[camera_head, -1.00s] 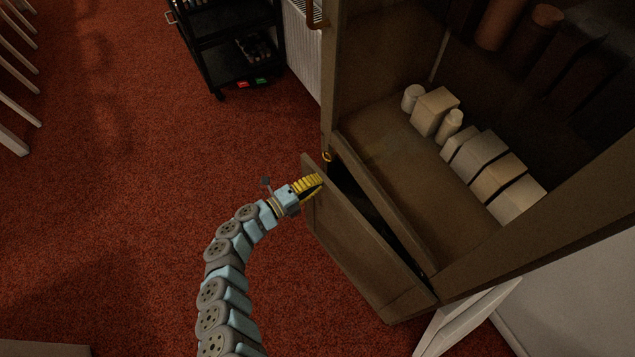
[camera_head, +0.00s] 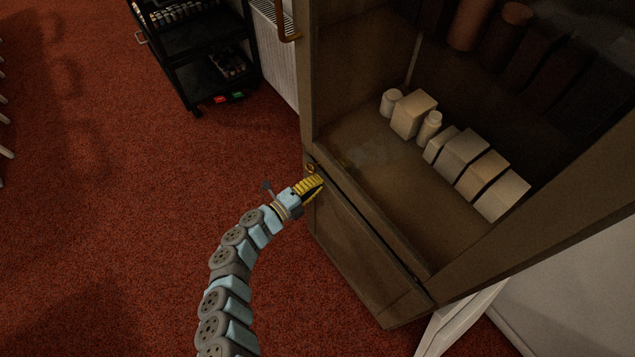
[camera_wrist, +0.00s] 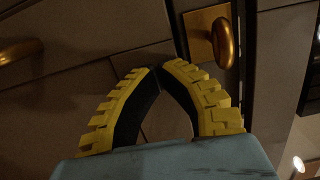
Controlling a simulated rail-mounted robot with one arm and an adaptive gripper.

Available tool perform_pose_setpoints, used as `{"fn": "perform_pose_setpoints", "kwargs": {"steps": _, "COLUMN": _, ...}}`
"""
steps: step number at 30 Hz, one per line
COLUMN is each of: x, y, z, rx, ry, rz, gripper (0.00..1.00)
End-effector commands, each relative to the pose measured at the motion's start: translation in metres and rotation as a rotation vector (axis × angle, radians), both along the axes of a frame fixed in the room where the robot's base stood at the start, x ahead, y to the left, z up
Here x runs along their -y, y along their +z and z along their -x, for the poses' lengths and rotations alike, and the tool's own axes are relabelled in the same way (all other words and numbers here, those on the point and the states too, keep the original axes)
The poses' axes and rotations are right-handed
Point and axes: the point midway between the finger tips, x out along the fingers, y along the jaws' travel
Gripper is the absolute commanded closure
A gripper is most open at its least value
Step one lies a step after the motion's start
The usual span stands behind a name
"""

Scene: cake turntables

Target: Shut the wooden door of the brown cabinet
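The brown cabinet (camera_head: 310,75) stands at the right in the head view. Its lower wooden door (camera_head: 365,255) lies almost flush with the front, with a thin dark gap along its top edge. My gripper (camera_head: 318,182) is at the door's upper left corner, against or very close to its face. In the wrist view my gripper (camera_wrist: 162,68) has its yellow fingertips together with nothing between them. A brass handle on a plate (camera_wrist: 224,42) is just right of the fingertips. Whether the fingertips touch the door is not clear.
Inside the cabinet's open upper part, pale boxes and bottles (camera_head: 460,155) stand on the shelf. A black cart (camera_head: 195,50) and a white radiator (camera_head: 275,60) are at the back. A white slanted piece (camera_head: 455,320) stands by the door's lower right.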

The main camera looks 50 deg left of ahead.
Motion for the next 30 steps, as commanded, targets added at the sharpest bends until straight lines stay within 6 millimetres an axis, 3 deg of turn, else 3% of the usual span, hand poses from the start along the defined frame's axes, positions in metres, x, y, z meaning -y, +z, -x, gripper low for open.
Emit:
{"fn": "perform_pose_setpoints", "kwargs": {"steps": 11, "x": 0.001, "y": 0.0, "z": 0.001, "rx": 0.0, "ry": -0.002, "rz": 0.0, "gripper": 1.0}}
{"fn": "perform_pose_setpoints", "kwargs": {"steps": 22, "x": -0.004, "y": 0.001, "z": 0.04, "rx": -0.001, "ry": -0.004, "rz": 0.0, "gripper": 1.0}}
{"fn": "perform_pose_setpoints", "kwargs": {"steps": 30, "x": -0.018, "y": 0.0, "z": 0.047, "rx": -0.002, "ry": -0.002, "rz": -0.002, "gripper": 1.0}}
